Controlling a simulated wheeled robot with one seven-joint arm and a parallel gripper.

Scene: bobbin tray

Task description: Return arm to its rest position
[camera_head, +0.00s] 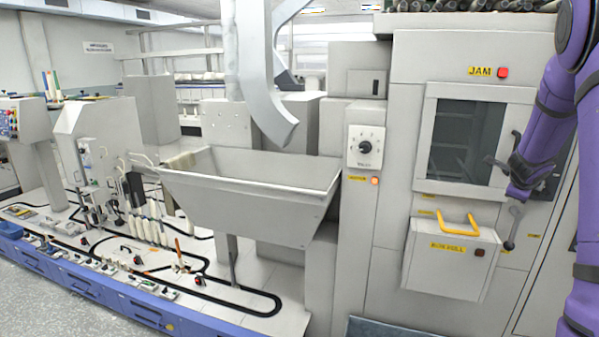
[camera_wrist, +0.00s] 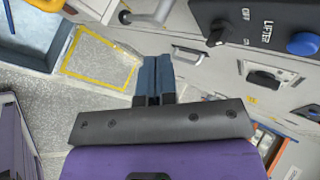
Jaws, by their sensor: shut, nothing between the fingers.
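My gripper (camera_wrist: 153,76) shows in the wrist view with its two blue-grey fingers pressed together and nothing between them. It points over the grey floor, apart from the things around it. In the head view my purple arm runs down the right edge, in front of the right part of the machine. I cannot clearly make out my fingertips there.
A machine cabinet (camera_head: 405,120) with a dark window (camera_head: 465,140) and a yellow-handled bin (camera_head: 449,262) stands near my arm. A grey hopper (camera_head: 250,190) is left of it. The wrist view shows a LIFTER panel (camera_wrist: 262,38) and a yellow floor outline (camera_wrist: 80,78).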

